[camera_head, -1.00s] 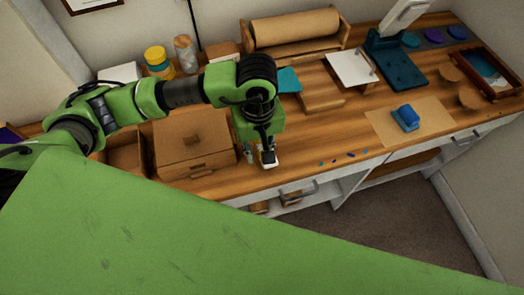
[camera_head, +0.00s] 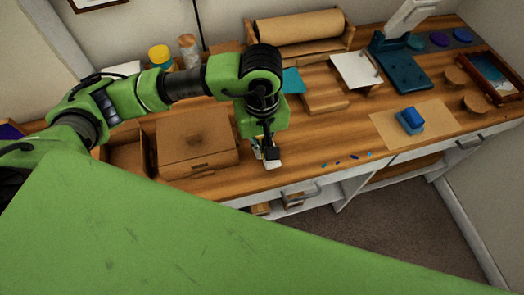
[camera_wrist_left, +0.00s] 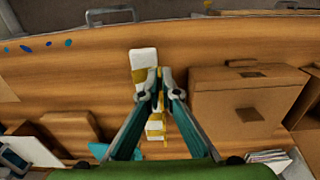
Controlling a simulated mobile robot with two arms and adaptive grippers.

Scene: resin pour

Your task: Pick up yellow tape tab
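In the left wrist view, the two fingers of my left gripper (camera_wrist_left: 160,76) lean together with almost no gap at the tips. A narrow yellow tape tab (camera_wrist_left: 163,104) shows between them; the exact contact is hard to see. A white piece with yellow patches (camera_wrist_left: 144,60) lies on the wooden desk just beyond the fingertips. More white and yellow (camera_wrist_left: 155,128) shows between the fingers lower down. In the head view my left gripper (camera_head: 268,150) is low over the front of the desk, and a white piece (camera_head: 272,164) shows below it. My right gripper is not in view.
A cardboard box (camera_head: 196,145) stands close left of the gripper. Small blue pieces (camera_head: 340,162) lie to the right near the front edge. A blue block (camera_head: 410,120) sits on a brown sheet (camera_head: 440,115). A wooden step stand (camera_head: 323,95) is behind.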

